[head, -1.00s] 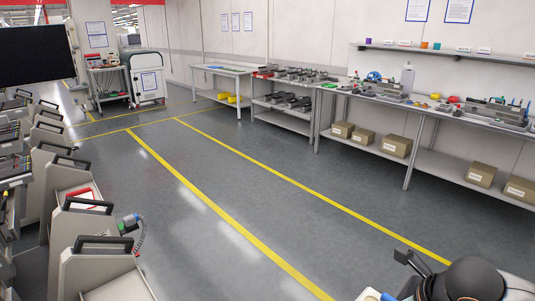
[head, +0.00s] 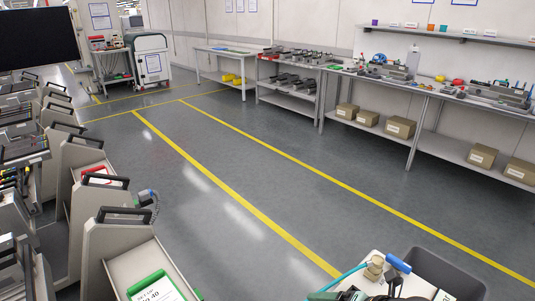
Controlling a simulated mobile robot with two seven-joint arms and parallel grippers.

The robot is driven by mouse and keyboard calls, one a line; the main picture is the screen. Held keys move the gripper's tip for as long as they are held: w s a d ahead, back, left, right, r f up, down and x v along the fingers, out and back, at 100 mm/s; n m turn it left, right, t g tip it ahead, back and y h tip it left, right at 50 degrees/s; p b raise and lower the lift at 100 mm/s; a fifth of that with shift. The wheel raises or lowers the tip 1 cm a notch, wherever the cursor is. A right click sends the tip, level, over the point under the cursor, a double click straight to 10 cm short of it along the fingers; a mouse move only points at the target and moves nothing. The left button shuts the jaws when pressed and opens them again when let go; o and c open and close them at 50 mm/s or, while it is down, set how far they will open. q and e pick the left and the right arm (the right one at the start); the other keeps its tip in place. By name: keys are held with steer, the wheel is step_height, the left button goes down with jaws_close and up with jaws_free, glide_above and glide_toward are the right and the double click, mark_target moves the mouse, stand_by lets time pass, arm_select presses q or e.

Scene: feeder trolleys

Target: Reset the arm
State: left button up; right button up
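Neither of my grippers can be made out in the head view. At the bottom edge right of centre a few dark parts show, cut off by the frame, and I cannot tell what they are. Beside them is a pale surface (head: 447,296) with a blue cylindrical piece (head: 398,263), a brass-coloured fitting (head: 375,267) and a teal hose (head: 345,277). A dark grey bin (head: 440,272) stands just right of these.
Feeder trolleys (head: 88,225) with black handles line the left side; the nearest carries a green-framed card (head: 155,287). A long workbench (head: 430,92) with cardboard boxes (head: 397,127) below runs along the right wall. The grey floor (head: 265,165) between is clear, with yellow lines.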

steer(key=s+d+f+m+t+h, duration=0.1)
steer(key=s+d+f+m, duration=0.1)
steer(key=s+f+m, duration=0.5)
steer(key=s+d+f+m+t+h, duration=0.2)
steer(key=s+f+m, duration=0.5)
steer(key=m, duration=1.2)
step_height(320, 180, down, 4)
steer(key=shift+s+d+r+m, duration=0.15)
steer(key=shift+s+r+m, duration=0.05)
steer(key=shift+m, duration=0.1)
